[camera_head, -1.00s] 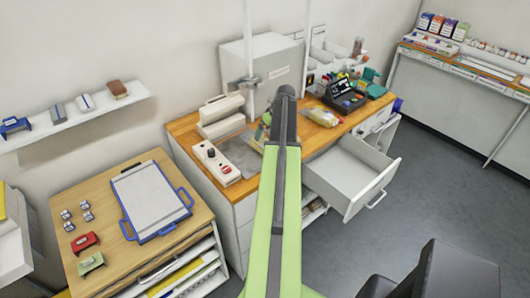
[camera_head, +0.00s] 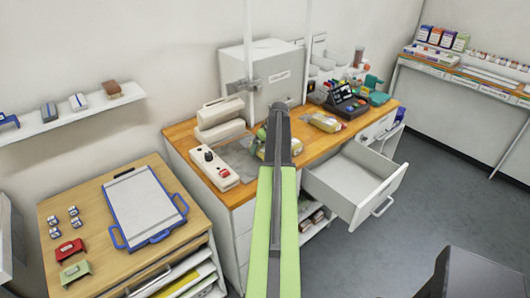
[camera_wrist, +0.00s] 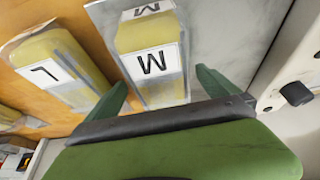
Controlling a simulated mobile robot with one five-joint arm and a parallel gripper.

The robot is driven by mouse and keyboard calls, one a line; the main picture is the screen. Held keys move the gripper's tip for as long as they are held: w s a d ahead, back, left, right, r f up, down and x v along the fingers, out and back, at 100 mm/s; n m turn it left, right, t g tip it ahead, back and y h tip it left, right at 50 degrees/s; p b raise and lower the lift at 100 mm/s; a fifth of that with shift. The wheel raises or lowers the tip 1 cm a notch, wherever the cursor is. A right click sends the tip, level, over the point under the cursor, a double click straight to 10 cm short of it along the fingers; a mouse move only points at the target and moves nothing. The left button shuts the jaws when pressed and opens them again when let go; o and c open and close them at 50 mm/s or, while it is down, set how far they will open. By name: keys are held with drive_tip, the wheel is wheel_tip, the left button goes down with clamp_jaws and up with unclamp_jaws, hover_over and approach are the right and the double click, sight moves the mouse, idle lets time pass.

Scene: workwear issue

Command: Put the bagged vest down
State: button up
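A bagged yellow vest with white M labels (camera_wrist: 150,40) lies on a grey plate (camera_wrist: 222,30) in the wrist view. In the head view, a yellow patch of it (camera_head: 261,155) shows beside my arm, which hides the rest. My gripper (camera_wrist: 162,85) has its green fingers apart, one on each side of the M bag, with narrow gaps visible. The bag's near end runs down towards the gripper's dark edge. A second bagged yellow vest, labelled L (camera_wrist: 55,65), lies to the left on the wooden top.
A white control box with a dark knob (camera_head: 214,167) stands left of the plate. Another yellow bag (camera_head: 325,122) and a dark keypad device (camera_head: 347,102) are further right on the worktop (camera_head: 305,145). An open drawer (camera_head: 355,183) juts out at the front right.

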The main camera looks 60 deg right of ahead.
drive_tip(key=c, duration=1.7)
